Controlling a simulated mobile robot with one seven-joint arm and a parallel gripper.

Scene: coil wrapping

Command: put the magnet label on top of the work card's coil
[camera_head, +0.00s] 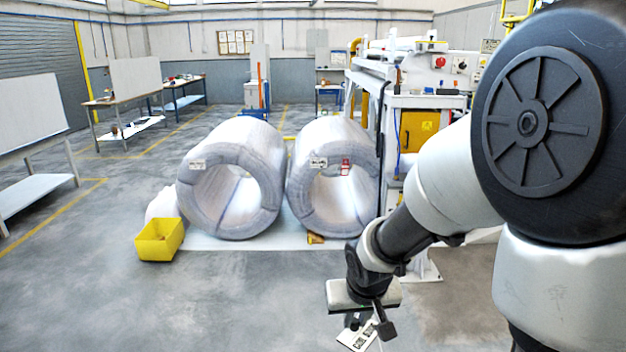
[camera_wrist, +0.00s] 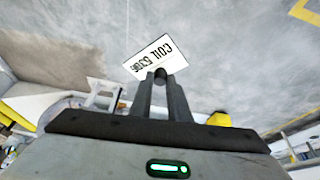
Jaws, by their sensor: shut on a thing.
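The magnet label (camera_head: 357,338), a white card with black "COIL" print, is held in my gripper (camera_head: 368,322), low in front of the coils. In the wrist view the label (camera_wrist: 150,55) sticks out past the shut fingertips (camera_wrist: 161,76), its print upside down and its number hard to read. Two wrapped coils lie side by side: a left coil (camera_head: 230,150) and a right coil (camera_head: 335,140). Each bears a small white tag on its near face; a red tag (camera_head: 345,166) also shows at the right coil. The tags are too small to read. I cannot pick out the work card.
A yellow bin (camera_head: 158,240) stands at the front left of the white base sheet (camera_head: 215,243). A machine with a yellow panel (camera_head: 420,132) stands right of the coils. Workbenches (camera_head: 130,128) line the left. The grey floor in front is clear.

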